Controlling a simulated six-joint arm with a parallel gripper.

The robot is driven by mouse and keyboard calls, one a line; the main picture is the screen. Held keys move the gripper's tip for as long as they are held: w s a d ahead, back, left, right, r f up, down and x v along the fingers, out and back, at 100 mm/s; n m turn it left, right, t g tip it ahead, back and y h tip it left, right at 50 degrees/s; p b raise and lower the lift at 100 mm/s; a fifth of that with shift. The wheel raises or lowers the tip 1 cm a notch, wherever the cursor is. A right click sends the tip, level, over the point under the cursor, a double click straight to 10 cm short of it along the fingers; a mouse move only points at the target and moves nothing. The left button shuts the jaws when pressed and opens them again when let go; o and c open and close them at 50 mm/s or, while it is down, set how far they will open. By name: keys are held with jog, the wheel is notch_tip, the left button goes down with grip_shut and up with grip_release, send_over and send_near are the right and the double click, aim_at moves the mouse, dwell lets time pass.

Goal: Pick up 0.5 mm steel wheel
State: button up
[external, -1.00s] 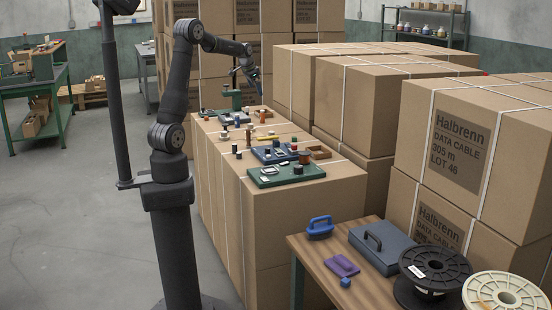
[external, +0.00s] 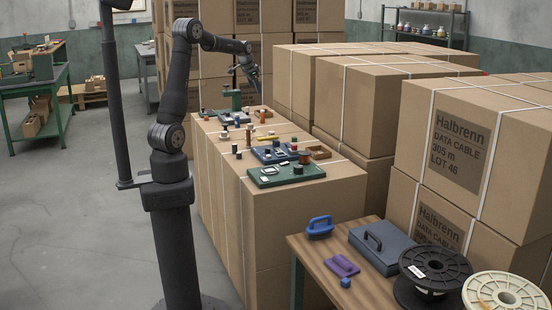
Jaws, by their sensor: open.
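Several small spools and parts in copper, white, dark, yellow and other colours stand on top of the carton stack (external: 285,235). They are too small here for me to tell which one is the 0.5 mm steel wheel. My gripper (external: 259,92) is at the far end of the carton top, above and just right of a green stand (external: 232,100). It points down and is open, with nothing visible in it.
A blue tray (external: 267,154) and a green board (external: 262,180) lie on the carton top. Tall cartons (external: 355,105) rise along its right side. A wooden table (external: 375,289) in front holds a grey case (external: 381,249) and a black cable reel (external: 436,266).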

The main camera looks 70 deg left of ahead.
jog(key=w+a+f+n+g, duration=0.1)
jog(key=w+a+f+n, duration=0.1)
jog(key=w+f+n, duration=0.3)
jog(key=w+a+f+n, duration=0.2)
jog(key=w+f, duration=0.1)
jog(key=f, duration=0.5)
send_near(271, 133)
jog(key=a+f, duration=0.1)
jog(key=w+a+f, duration=0.1)
jog(key=f, duration=0.1)
jog(key=w+a+f, duration=0.1)
jog(key=f, duration=0.1)
jog(key=shift+w, duration=0.15)
jog(key=x, duration=0.5)
jog(key=shift+d+f, duration=0.1)
jog(key=shift+d, duration=0.2)
jog(key=c, duration=1.1)
